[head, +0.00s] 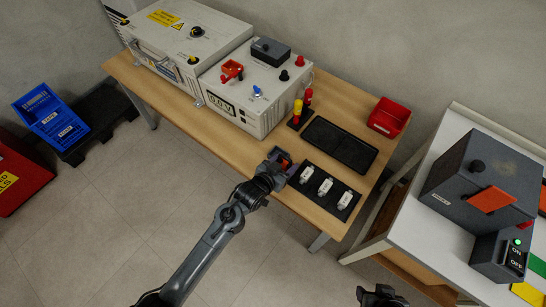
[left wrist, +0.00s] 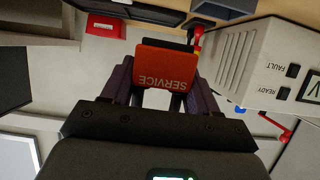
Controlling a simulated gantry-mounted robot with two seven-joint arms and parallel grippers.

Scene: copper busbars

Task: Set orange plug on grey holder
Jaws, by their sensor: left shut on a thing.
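The orange plug, marked SERVICE, is between the fingers of my left gripper (left wrist: 165,88) in the left wrist view, where its flat face (left wrist: 166,66) shows. In the head view my left gripper (head: 281,160) is shut on it above the front edge of the wooden table, and only a little orange (head: 285,157) shows. A small dark grey box (head: 270,51) on top of the right cream cabinet may be the grey holder; I cannot tell for certain. My right gripper (head: 382,295) is at the bottom edge, its jaws unclear.
The cream cabinet (head: 255,95) carries a red-orange fitting (head: 232,69) and knobs. A black mat with white fuse-like pieces (head: 325,187), a black tray (head: 340,146) and a red bin (head: 389,117) lie on the table (head: 290,207). A grey box (head: 480,175) stands on the right bench.

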